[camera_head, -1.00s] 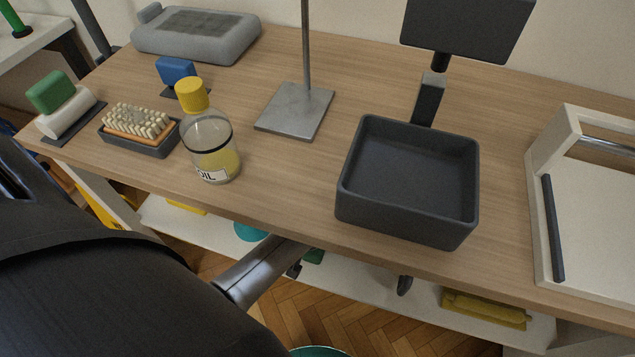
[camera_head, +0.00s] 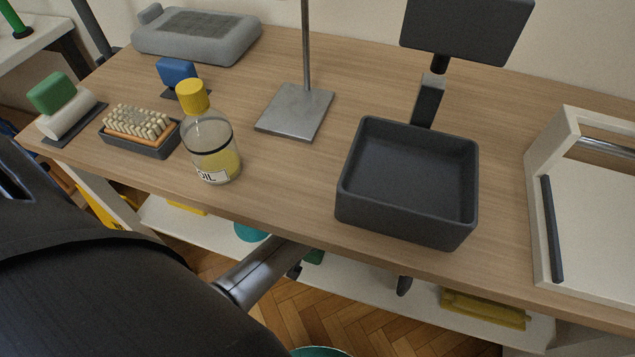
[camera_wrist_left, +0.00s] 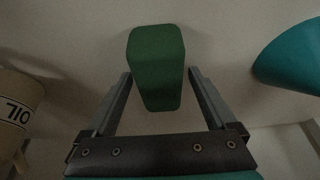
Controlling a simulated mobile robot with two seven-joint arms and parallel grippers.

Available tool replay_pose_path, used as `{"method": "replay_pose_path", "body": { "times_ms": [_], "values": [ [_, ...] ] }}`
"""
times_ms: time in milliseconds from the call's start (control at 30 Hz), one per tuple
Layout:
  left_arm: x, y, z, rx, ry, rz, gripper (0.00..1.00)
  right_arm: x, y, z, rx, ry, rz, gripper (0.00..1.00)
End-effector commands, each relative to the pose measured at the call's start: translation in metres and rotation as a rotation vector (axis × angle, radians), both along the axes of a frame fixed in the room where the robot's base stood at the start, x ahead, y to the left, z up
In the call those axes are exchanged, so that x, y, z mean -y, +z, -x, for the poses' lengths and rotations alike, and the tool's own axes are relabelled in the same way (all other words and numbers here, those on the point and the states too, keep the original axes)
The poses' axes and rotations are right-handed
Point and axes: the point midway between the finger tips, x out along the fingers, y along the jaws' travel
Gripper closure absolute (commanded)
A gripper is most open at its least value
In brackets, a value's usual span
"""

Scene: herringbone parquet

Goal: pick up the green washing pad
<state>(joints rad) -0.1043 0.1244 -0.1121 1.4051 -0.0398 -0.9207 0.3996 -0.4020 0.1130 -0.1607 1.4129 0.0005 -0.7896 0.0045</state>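A dark green block, which looks like the washing pad (camera_wrist_left: 156,65), lies on a pale surface in the left wrist view. My left gripper (camera_wrist_left: 160,74) is open, with one finger on each side of the pad's near part. Narrow gaps show between the fingers and the pad. In the head view only a small green part of the pad (camera_head: 315,257) shows below the table's front edge, beside the end of my left arm. Another green block (camera_head: 52,92) rests on a white roller on the tabletop at far left. My right gripper is not in view.
A teal cone-like object (camera_wrist_left: 292,57) lies right of the pad, and a container marked OIL (camera_wrist_left: 15,112) is at left. Above, the wooden tabletop (camera_head: 290,190) overhangs the white lower shelf (camera_head: 365,279). An oil bottle (camera_head: 211,148) and dark bin (camera_head: 408,190) stand on the tabletop.

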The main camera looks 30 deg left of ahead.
Motion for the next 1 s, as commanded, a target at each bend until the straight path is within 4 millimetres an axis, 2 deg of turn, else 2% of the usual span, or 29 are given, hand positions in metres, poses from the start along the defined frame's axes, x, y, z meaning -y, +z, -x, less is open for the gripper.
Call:
{"method": "replay_pose_path", "body": {
  "times_ms": [67, 700, 1000],
  "values": [
    [0.0001, 0.0001, -0.0001, 0.000, 0.000, 0.000, 0.20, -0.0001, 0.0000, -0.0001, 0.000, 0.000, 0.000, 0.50],
    [0.0001, 0.0001, 0.0000, 0.000, 0.000, 0.000, 0.93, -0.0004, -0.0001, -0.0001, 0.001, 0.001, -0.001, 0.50],
    [0.0000, 0.0007, -0.0002, 0.001, 0.000, 0.000, 0.93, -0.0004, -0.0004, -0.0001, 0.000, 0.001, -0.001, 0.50]
  ]
}}
